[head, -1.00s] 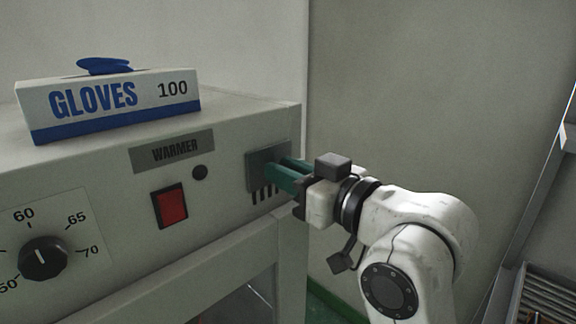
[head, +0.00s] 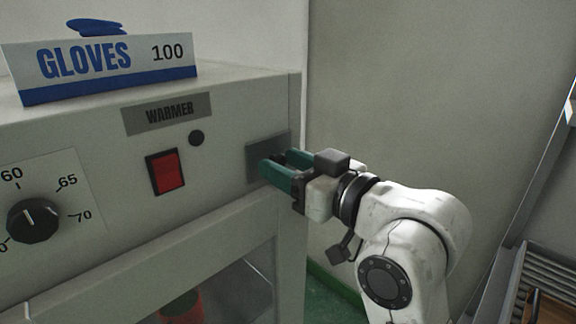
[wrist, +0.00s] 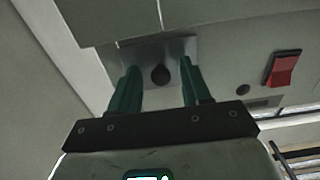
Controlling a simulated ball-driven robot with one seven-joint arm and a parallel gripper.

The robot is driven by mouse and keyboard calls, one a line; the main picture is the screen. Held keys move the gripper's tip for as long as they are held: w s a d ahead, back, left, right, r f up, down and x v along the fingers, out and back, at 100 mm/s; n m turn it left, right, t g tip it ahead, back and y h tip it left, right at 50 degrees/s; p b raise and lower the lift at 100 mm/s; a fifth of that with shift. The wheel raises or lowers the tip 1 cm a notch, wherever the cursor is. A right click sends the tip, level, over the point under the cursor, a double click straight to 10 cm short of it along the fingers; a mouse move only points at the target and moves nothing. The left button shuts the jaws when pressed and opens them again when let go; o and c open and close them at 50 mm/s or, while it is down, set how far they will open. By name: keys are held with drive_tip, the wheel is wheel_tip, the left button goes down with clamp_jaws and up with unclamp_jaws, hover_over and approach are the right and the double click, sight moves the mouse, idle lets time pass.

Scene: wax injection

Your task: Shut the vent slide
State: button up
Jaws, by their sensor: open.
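The vent slide is a grey metal plate (head: 258,150) at the right end of the warmer's front panel. In the wrist view the plate (wrist: 181,47) carries a round dark knob (wrist: 160,76). No vent slots show around the plate in the head view, though my fingers hide part of its lower right. My gripper (head: 275,159) has green fingers and is in front of the plate. In the wrist view my gripper (wrist: 160,66) is open, with one finger on each side of the knob and gaps between. I cannot tell whether the fingertips touch the plate.
The warmer's panel also has a red switch (head: 168,173), a small dark round part (head: 196,138) and a dial (head: 33,220). A glove box (head: 110,70) stands on top. A wall (head: 420,90) rises behind my arm. A rack (head: 545,290) is at lower right.

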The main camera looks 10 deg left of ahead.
drive_tip(key=shift+d, duration=0.1)
drive_tip(key=b+v, duration=0.1)
drive_tip(key=v, duration=0.9)
drive_tip(key=shift+s+d+b, duration=0.25)
drive_tip(key=shift+b, duration=0.15)
drive_tip(key=s+d+f+m+g+h, duration=0.15)
drive_tip(key=d+f+m+h, duration=0.35)
drive_tip(key=f, duration=0.9)
drive_tip(key=s+d+f+m+g+h, duration=0.1)
drive_tip(key=s+d+f+m+h, duration=0.15)
drive_tip(key=d+f, duration=0.75)
drive_tip(key=s+d+f+m+g+h, duration=0.1)
drive_tip(key=s+d+f+g+h, duration=0.2)
drive_tip(key=s+f, duration=0.8)
drive_tip(key=s+d+f+m+g+h, duration=0.2)
drive_tip(key=s+d+f+g+h, duration=0.2)
drive_tip(key=s+f, duration=0.8)
drive_tip(key=s+d, duration=0.1)
drive_tip(key=d, duration=0.1)
drive_tip(key=shift+d+f, duration=0.15)
drive_tip(key=shift+d, duration=0.15)
drive_tip(key=shift+s+g, duration=0.1)
drive_tip(key=shift+g, duration=0.15)
